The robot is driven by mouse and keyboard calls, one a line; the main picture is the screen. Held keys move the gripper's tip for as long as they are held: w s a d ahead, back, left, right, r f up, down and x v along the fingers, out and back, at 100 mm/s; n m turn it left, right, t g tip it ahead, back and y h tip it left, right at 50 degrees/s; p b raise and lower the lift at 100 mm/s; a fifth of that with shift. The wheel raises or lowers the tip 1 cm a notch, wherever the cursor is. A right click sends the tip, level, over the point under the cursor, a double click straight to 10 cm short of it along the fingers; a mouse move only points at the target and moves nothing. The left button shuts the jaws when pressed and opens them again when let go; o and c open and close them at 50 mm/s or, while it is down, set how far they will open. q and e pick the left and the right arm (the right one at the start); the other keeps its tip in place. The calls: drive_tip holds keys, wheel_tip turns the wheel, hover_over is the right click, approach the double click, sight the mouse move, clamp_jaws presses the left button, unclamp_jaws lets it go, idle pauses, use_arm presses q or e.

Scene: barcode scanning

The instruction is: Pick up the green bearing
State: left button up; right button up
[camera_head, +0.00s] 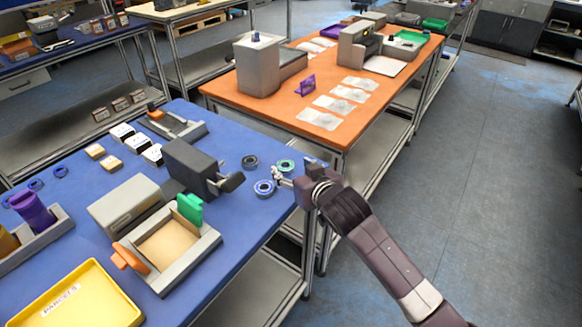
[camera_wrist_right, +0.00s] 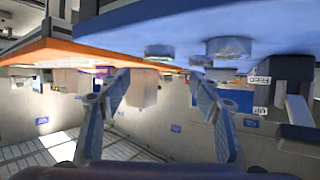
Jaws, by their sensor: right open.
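The green bearing (camera_head: 285,166) is a small ring lying on the blue table (camera_head: 235,215) near its right edge. A blue bearing (camera_head: 264,188) lies in front of it, and a dark bearing (camera_head: 249,161) lies to its left. My right gripper (camera_head: 281,178) comes in from the right, close to the green and blue bearings. In the upside-down right wrist view its two fingers (camera_wrist_right: 160,88) are spread with nothing between them. The green bearing (camera_wrist_right: 158,52) shows beyond the fingertips, with another bearing (camera_wrist_right: 228,48) beside it. My left gripper is out of view.
A dark grey device (camera_head: 195,166) stands left of the bearings. In front of it is a grey tray (camera_head: 205,247) with green and orange pieces. A yellow tray (camera_head: 75,300) lies at the front left. An orange table (camera_head: 240,106) with machines and clear bags stands behind.

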sight(284, 163)
drive_tip(key=shift+f+p+x, duration=0.2)
drive_tip(key=shift+f+x, duration=0.05)
drive_tip(key=shift+x, duration=1.25)
drive_tip(key=shift+f+p+x, duration=0.2)
drive_tip(key=shift+f+x, duration=0.05)
drive_tip(key=shift+x, duration=1.25)
drive_tip(key=shift+s+d, duration=0.2)
drive_tip(key=c, duration=1.2)
drive_tip(key=shift+r, duration=0.1)
drive_tip(key=shift+c, duration=0.8)
drive_tip(key=shift+r, duration=0.1)
